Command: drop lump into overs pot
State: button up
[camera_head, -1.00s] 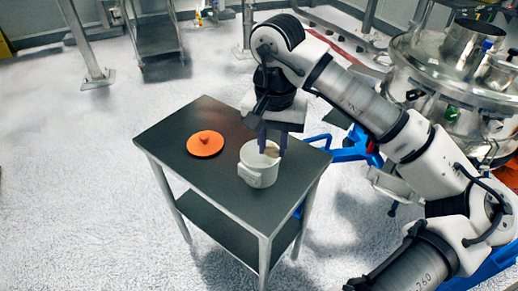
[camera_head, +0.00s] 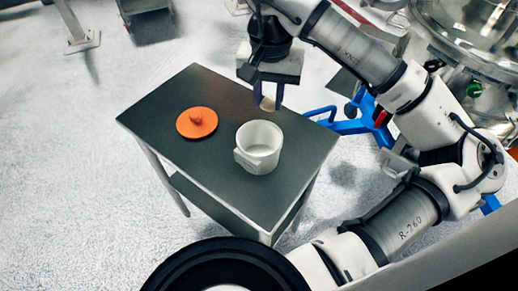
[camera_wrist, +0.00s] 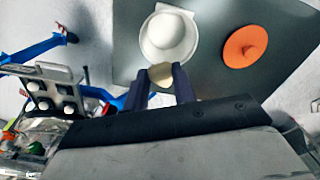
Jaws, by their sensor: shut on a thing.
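The overs pot (camera_head: 258,147) is a white pot with a side handle, standing upright and uncovered on a dark table. In the wrist view the pot (camera_wrist: 168,38) shows at the top, with a pale, empty-looking inside. My gripper (camera_head: 268,103) is shut on a beige lump (camera_head: 267,104), held between the fingertips. In the wrist view the lump (camera_wrist: 161,74) sits between my fingers (camera_wrist: 163,80), beside the pot's near rim in the picture. In the head view the gripper and lump are above and just behind the pot. I cannot tell the exact height.
An orange lid (camera_head: 197,122) with a knob lies on the table (camera_head: 160,110), left of the pot. A blue frame (camera_head: 350,122) stands behind the table at right. A large steel vessel (camera_head: 470,40) is at the upper right.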

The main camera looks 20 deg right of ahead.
aim_at(268, 111)
jog(key=shift+w+f+b, duration=0.1)
jog(key=shift+f+b, duration=0.65)
jog(key=shift+f, duration=1.4)
jog(key=o, duration=1)
jog(key=shift+r, duration=0.1)
notch_tip(268, 111, up, 14)
jog(key=shift+f+b, duration=0.15)
jog(key=shift+b, duration=0.7)
jog(key=shift+f, duration=0.1)
